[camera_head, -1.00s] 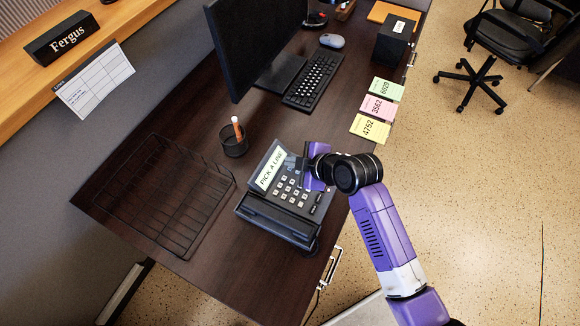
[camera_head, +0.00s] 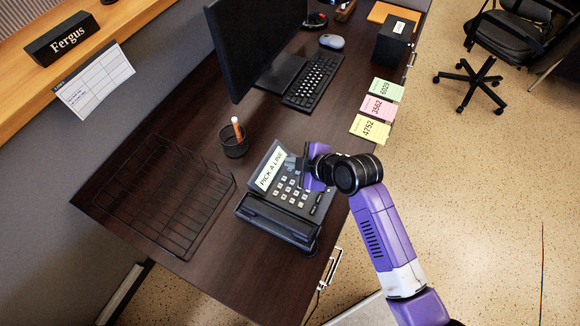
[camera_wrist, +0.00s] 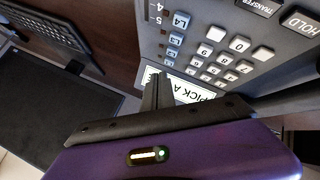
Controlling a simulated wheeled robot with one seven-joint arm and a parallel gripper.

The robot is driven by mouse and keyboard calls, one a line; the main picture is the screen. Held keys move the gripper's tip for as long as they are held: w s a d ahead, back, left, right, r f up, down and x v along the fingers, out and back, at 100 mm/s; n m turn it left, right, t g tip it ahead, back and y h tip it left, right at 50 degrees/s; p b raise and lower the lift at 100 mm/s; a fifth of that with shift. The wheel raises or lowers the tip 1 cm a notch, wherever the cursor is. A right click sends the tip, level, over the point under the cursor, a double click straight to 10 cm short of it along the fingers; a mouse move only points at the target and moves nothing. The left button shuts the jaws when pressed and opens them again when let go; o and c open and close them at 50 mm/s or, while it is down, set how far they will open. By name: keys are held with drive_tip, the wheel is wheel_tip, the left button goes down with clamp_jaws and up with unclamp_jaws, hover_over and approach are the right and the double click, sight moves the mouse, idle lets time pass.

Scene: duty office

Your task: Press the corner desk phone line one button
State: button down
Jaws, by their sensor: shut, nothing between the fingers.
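The dark grey desk phone (camera_head: 290,190) sits on the near part of the dark desk, with a white "PICK A LINE" label (camera_head: 268,170). In the wrist view the phone (camera_wrist: 215,20) shows a number pad and a column of line buttons. The L4 button (camera_wrist: 181,19) is readable; the smaller ones below it run down toward the label, and the lowest lies near my fingers. My gripper (camera_wrist: 157,80) is shut and empty, its fingertips over the label end of that column. I cannot tell whether they touch the phone. In the head view my gripper (camera_head: 298,164) covers part of the phone's upper right.
A wire tray (camera_head: 165,195) stands left of the phone, and a pen cup (camera_head: 234,146) behind it. The monitor (camera_head: 255,45), keyboard (camera_head: 313,81) and sticky notes (camera_head: 370,128) are farther back. Open floor lies right of the desk.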

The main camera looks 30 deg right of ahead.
drive_tip(key=shift+f, duration=0.1)
idle(0.6)
drive_tip(key=shift+f, duration=0.35)
drive_tip(key=shift+f+b, duration=0.4)
drive_tip(key=shift+b, duration=0.15)
idle(0.4)
idle(0.3)
drive_tip(key=shift+r+p, duration=0.75)
drive_tip(key=shift+r, duration=0.1)
drive_tip(key=shift+r, duration=0.1)
wheel_tip(320, 180, up, 5)
drive_tip(key=p, duration=0.4)
